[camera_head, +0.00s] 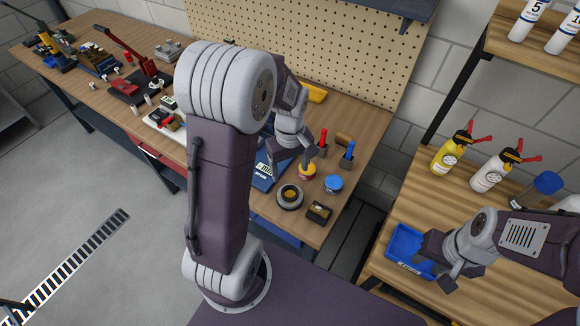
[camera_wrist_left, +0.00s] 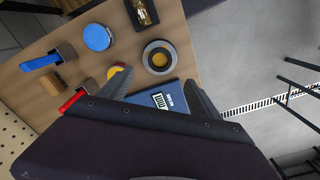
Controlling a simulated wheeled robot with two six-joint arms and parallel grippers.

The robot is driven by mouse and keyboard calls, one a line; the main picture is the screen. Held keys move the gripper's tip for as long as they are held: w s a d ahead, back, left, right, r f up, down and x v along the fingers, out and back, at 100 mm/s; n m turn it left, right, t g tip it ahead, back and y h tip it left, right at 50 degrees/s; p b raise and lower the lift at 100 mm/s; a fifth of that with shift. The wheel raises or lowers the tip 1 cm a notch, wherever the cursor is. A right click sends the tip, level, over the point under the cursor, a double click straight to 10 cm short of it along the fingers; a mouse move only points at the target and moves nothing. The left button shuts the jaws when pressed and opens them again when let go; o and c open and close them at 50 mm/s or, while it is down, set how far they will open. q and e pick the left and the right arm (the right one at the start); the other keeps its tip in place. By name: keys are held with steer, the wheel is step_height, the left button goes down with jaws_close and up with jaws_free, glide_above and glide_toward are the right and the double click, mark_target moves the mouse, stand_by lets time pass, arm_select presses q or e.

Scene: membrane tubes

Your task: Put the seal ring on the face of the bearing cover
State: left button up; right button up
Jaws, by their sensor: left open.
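A round grey part with a raised rim and a brass-coloured middle (camera_head: 289,196) lies on the wooden bench; it also shows in the left wrist view (camera_wrist_left: 160,57). I cannot tell whether it is the bearing cover. I cannot make out a separate seal ring. My left gripper (camera_head: 294,160) is open and empty above the bench, over the blue scale; its two fingers stand apart in the left wrist view (camera_wrist_left: 156,84). The round part lies just beyond the fingertips. My right gripper (camera_head: 437,268) is over a blue bin (camera_head: 403,243); its fingers are unclear.
Near the left gripper are a blue scale (camera_wrist_left: 172,94), a red-and-yellow tin (camera_head: 307,174), a blue tin (camera_head: 333,183), a small dark box (camera_head: 319,212) and red and blue handled brushes. Several bottles stand on the right shelf (camera_head: 405,206). A pegboard (camera_head: 340,50) backs the bench.

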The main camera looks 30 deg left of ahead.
arm_select(q)
steer(key=s+d+m+t, duration=0.1)
steer(key=s+d+m, duration=0.3)
steer(key=s+m, duration=0.4)
steer(key=shift+d+f+m, duration=0.2)
steer(key=shift+d+m, duration=0.2)
steer(key=shift+m, duration=0.7)
steer(key=shift+s, duration=0.15)
